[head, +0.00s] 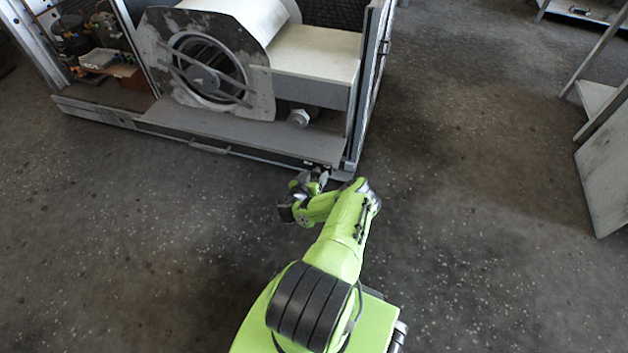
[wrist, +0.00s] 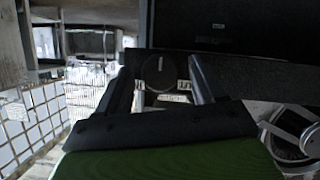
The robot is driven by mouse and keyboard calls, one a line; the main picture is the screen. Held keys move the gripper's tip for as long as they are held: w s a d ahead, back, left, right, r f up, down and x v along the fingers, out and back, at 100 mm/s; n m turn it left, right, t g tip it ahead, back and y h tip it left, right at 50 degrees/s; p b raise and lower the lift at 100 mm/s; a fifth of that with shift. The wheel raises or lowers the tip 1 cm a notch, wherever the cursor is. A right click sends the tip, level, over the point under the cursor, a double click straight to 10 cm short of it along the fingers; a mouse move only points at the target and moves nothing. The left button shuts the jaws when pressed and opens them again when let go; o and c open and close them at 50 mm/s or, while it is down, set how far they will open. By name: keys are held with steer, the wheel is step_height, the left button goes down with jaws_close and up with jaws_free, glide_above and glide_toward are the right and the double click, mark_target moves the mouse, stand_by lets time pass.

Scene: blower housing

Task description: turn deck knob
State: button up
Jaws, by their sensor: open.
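A dark round knob (wrist: 160,72) with a white pointer line shows in the wrist view, on a panel with small white markings at its sides. The pointer line stands about upright in that picture. My gripper (wrist: 164,84) is open, with one finger to each side of the knob in the picture. The fingers hold nothing, and I cannot tell whether they touch the knob. In the head view my gripper (head: 318,178) is just in front of the housing's front edge, near its right corner. I cannot make out the dark knob clearly there.
The blower (head: 207,68) stands on the grey deck (head: 230,133) of the open housing. A metal hex fitting (head: 299,118) sits at the blower's right. The housing's right post (head: 362,100) rises close to my gripper. Open floor (head: 470,230) lies to the right.

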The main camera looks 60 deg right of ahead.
steer(key=shift+d, duration=0.1)
steer(key=shift+c, duration=0.2)
steer(key=c, duration=1)
